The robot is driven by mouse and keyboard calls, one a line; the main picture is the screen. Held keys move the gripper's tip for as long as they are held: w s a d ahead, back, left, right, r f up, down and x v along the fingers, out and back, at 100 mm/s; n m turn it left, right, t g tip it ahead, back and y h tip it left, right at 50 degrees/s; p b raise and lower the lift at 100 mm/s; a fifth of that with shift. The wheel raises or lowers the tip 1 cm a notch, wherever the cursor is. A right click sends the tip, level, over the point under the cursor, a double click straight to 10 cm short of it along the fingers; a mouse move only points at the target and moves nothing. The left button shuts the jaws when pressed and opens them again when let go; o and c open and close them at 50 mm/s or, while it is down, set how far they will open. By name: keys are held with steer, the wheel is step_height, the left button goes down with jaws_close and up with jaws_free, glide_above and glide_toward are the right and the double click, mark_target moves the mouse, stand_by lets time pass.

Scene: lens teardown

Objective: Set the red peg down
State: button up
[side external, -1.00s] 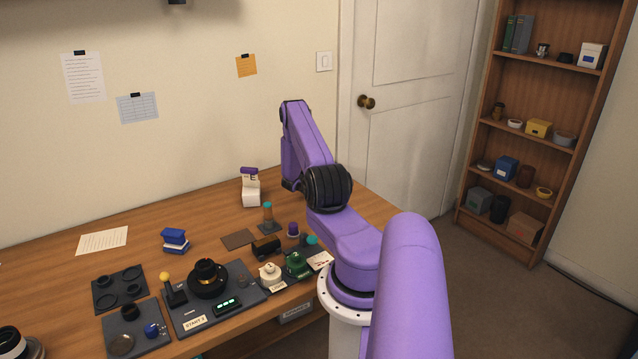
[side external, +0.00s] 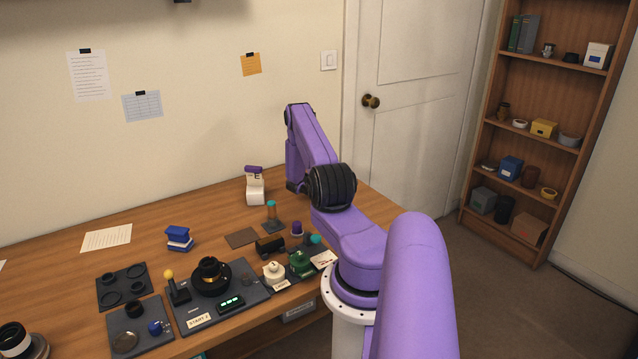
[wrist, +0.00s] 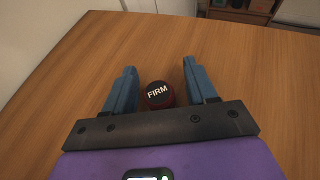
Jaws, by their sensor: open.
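The red peg (wrist: 159,103) has a dark round top lettered "FIRM" and shows in the wrist view, on the wooden desktop. My gripper (wrist: 159,68) has two blue fingers spread apart, one on each side of the peg. Gaps show between the peg and both fingers, so the jaws do not hold it. Only the peg's top and a little of its red side are visible; its base is hard to see. In the side external view my gripper and the peg are hidden behind my arm.
The wooden desk (wrist: 245,75) is bare around the peg. In the side external view, a black lens (side external: 210,278) stands on a dark station left of my arm. A white and purple device (side external: 254,187) stands at the back. A blue block stack (side external: 179,238) is further left.

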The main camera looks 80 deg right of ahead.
steer(key=v, duration=1.1)
steer(key=shift+w+a+r, duration=0.15)
steer(key=shift+a+r, duration=0.05)
steer(key=shift+a, duration=0.15)
steer(key=shift+w+a+r, duration=0.15)
steer(key=shift+w+a, duration=0.05)
steer(key=w+a+r+m+t, duration=0.1)
steer(key=w+a+r, duration=0.5)
steer(key=w+a, duration=0.15)
steer(key=w+a+r+m+t, duration=0.1)
steer(key=w+a+r+m, duration=0.1)
steer(key=w+a+r, duration=0.55)
steer(key=s+a+r+t+y, duration=0.1)
steer(key=a+t+y, duration=0.15)
steer(key=a, duration=1.05)
steer(key=s+a+r+y, duration=0.2)
steer(key=s+a+y, duration=0.1)
steer(key=a, duration=0.8)
steer(key=s+a+r+n+y, duration=0.1)
steer(key=s+a+r+y, duration=0.2)
steer(key=s+a, duration=1.4)
steer(key=s+y, duration=0.1)
steer(key=y, duration=0.3)
steer(key=shift+y, duration=0.35)
steer(key=shift+a, duration=0.1)
